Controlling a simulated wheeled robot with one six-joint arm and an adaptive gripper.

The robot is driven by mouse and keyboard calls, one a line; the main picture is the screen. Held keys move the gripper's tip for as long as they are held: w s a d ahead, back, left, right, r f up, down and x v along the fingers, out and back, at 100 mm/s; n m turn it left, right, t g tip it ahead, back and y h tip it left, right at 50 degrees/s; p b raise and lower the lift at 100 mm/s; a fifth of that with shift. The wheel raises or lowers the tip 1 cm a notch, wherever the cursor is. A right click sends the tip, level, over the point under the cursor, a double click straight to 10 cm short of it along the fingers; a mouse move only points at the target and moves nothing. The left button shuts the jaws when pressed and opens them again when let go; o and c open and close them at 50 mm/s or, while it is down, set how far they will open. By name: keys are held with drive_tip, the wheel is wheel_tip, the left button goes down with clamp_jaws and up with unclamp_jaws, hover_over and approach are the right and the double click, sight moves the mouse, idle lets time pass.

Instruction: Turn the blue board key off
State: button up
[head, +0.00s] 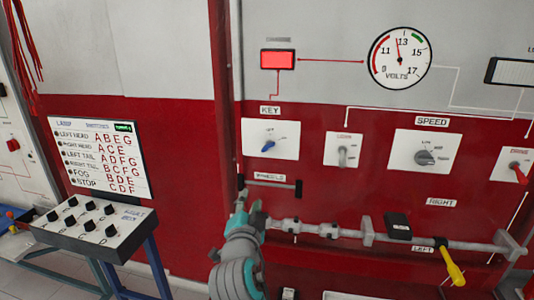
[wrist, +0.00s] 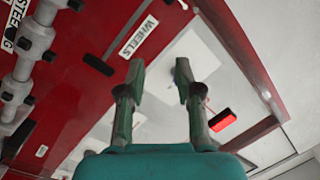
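The blue key (head: 268,146) sits on a white plate (head: 285,150) under the KEY label (head: 269,110) in the head view. Its handle points down and left, away from the top of the dial. My gripper (head: 242,197) is at the end of my arm, below and left of the key plate. In the wrist view my gripper (wrist: 159,72) is open, with its fingers apart and nothing between them. The pale plate (wrist: 165,55) lies beyond the fingers. A small bluish-grey piece, probably the key, is partly hidden behind the right finger.
A red lamp (head: 278,59) and volt gauge (head: 399,58) are above. A grey lever (head: 343,155), SPEED knob (head: 424,157) and red lever (head: 518,173) are to the right. A dark horizontal bar (head: 272,185) is below the key; a grey shaft (head: 335,231) runs lower. A switch box (head: 90,226) stands left.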

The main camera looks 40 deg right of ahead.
sight(267, 150)
wheel_tip(267, 150, up, 9)
drive_tip(key=d+m+g+h, duration=0.2)
drive_tip(key=d+m, duration=0.1)
drive_tip(key=m, duration=0.2)
drive_tip(key=x, duration=1)
drive_tip(key=shift+w+d, duration=0.25)
drive_tip(key=shift+w, duration=0.05)
drive_tip(key=shift+c, duration=0.2)
clamp_jaws()
